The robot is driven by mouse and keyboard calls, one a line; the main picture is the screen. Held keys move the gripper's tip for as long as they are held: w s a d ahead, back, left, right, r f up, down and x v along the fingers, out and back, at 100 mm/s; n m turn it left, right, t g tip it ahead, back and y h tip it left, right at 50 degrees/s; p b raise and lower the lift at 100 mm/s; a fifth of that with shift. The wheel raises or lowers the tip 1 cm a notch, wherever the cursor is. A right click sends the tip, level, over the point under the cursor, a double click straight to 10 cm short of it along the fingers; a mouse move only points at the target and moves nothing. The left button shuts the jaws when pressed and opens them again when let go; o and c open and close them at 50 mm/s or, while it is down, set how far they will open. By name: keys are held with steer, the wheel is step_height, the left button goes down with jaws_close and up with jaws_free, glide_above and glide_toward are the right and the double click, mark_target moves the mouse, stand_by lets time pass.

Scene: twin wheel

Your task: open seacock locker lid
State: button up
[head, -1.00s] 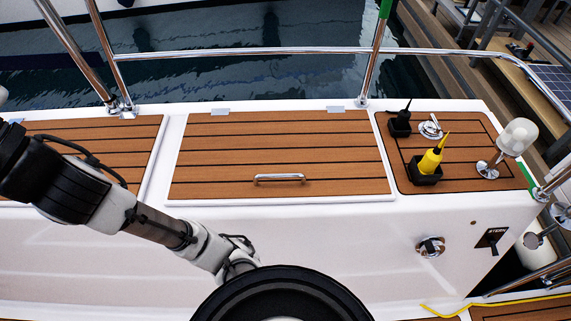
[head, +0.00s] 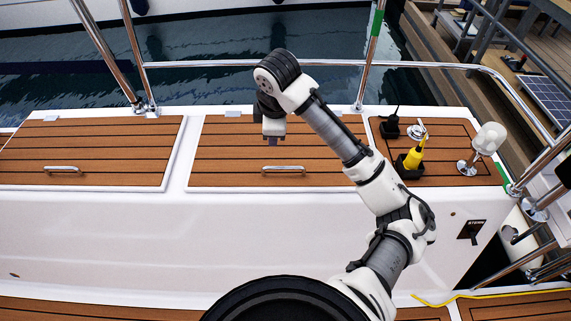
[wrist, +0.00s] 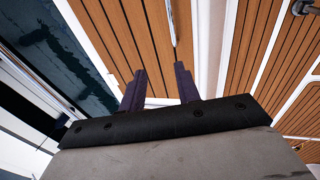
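Two teak-slatted locker lids lie flat and closed on the white deck, and I cannot tell by any label which is the seacock one. The middle lid (head: 225,154) has a chrome bar handle (head: 283,169) near its front edge. The left lid (head: 100,150) has a similar handle (head: 62,169). My gripper (head: 272,141) points down over the middle lid, just behind its handle. In the wrist view my gripper (wrist: 160,82) is open, with a gap between its two dark fingers. The handle (wrist: 171,22) shows beyond the fingertips, nearer the right finger, and looks apart from them.
A chrome rail (head: 215,63) runs behind the lids, with water beyond. The left lid's top is clear.

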mark_target(287, 167)
steer(key=shift+g+h, duration=0.4)
steer(key=shift+g, duration=0.1)
steer(key=d+f, duration=0.1)
steer(key=f, duration=0.3)
steer(key=w+d+f, duration=0.1)
steer(key=f, duration=0.4)
steer(key=d+f, duration=0.1)
steer(key=f, duration=0.4)
steer(key=shift+w+d+f, duration=0.1)
steer(key=shift+w+d, duration=0.05)
steer(key=shift+d, duration=0.05)
jaws_close()
